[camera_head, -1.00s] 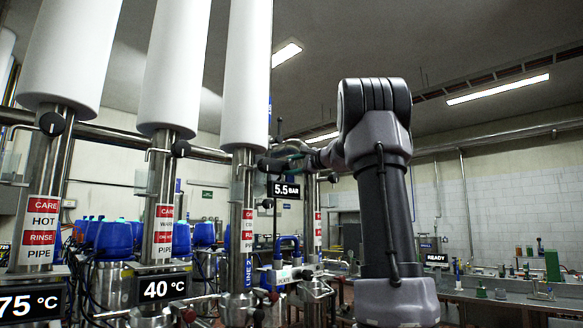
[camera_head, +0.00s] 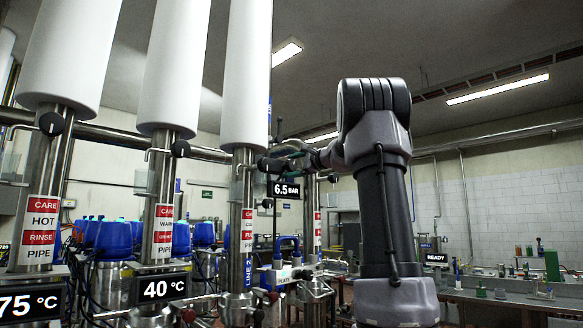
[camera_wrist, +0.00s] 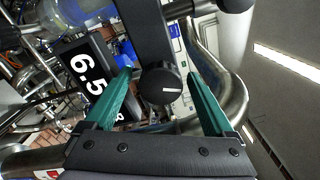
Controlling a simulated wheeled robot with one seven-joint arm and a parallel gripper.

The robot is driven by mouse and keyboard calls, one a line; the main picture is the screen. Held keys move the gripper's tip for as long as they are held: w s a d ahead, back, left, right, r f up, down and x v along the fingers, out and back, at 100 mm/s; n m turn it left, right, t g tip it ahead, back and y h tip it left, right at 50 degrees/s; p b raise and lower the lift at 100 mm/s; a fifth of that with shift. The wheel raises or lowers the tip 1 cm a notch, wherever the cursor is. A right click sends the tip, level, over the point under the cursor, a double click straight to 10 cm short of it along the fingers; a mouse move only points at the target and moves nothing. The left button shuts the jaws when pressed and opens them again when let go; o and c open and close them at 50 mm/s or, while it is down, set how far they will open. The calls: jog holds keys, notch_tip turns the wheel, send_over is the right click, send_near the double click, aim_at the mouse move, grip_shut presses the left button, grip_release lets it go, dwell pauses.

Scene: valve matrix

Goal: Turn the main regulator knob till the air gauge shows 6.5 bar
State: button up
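The air gauge display (camera_head: 286,190) reads 6.5 BAR in the head view. It shows again, turned sideways, in the wrist view (camera_wrist: 85,82). The round black knob (camera_wrist: 161,85) with a white pointer line is at the middle of the wrist view. The green fingers of my gripper (camera_wrist: 161,72) stand on either side of the knob, with a narrow gap visible on each side. The gripper is open and holds nothing. In the head view my gripper (camera_head: 289,150) is small, beside the upper part of the pipework, and the knob there is hard to make out.
Tall white-topped columns (camera_head: 245,70) stand on the left, with 75 °C and 40 °C displays (camera_head: 163,288) below. A curved steel pipe (camera_wrist: 232,85) runs close to the right finger. A bench (camera_head: 500,305) with small items and a READY sign (camera_head: 437,258) is at right.

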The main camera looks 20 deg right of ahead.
jog(key=v, duration=1)
jog(key=shift+s, duration=0.4)
jog(key=shift+d, duration=0.15)
jog(key=s+a+f+n+g, duration=0.3)
jog(key=s+a+f, duration=0.2)
jog(key=a+f, duration=0.3)
jog(key=s+a+f+n+g, duration=0.3)
jog(key=s+a+f, duration=0.25)
jog(key=a, duration=0.35)
jog(key=s+a+f+n+g+h, duration=0.2)
jog(key=s+f+n, duration=0.2)
jog(key=s+f, duration=0.4)
jog(key=s+a+f+n+g+h, duration=0.1)
jog(key=s+a+f+n+h, duration=0.1)
jog(key=s+f, duration=0.6)
notch_tip(320, 180, down, 2)
jog(key=a+n, duration=0.1)
jog(key=n, duration=0.1)
jog(key=shift+s+n+g, duration=0.2)
jog(key=shift+n+g, duration=0.1)
jog(key=shift+g, duration=0.1)
